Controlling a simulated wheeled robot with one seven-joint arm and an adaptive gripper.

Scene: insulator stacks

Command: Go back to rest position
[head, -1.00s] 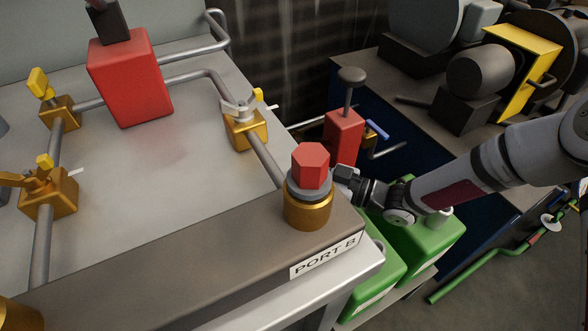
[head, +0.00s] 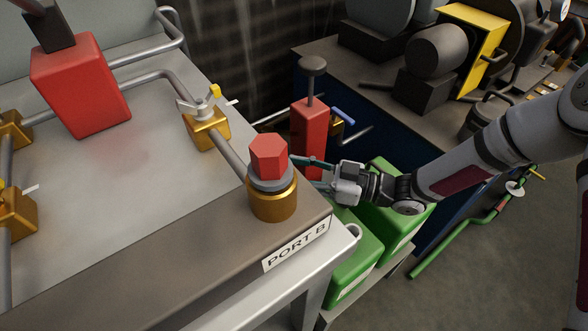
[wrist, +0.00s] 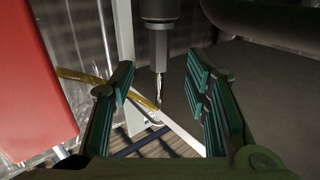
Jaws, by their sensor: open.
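My gripper (head: 308,172) is in the head view, just right of the red hexagonal cap (head: 269,156) on the brass PORT B fitting (head: 272,200). Its fingers point left, toward the cap. In the wrist view the two teal-padded fingers (wrist: 160,85) stand wide apart with nothing between their pads. A dark cylinder with a thin metallic tip (wrist: 158,40) shows beyond the gap. I cannot tell whether the finger ends touch the fitting.
A red block with a dark knob (head: 310,125) stands close behind the gripper. Green containers (head: 355,260) sit below it. The grey workbench (head: 150,200) is left, with a red box (head: 80,85) and brass valves (head: 207,128).

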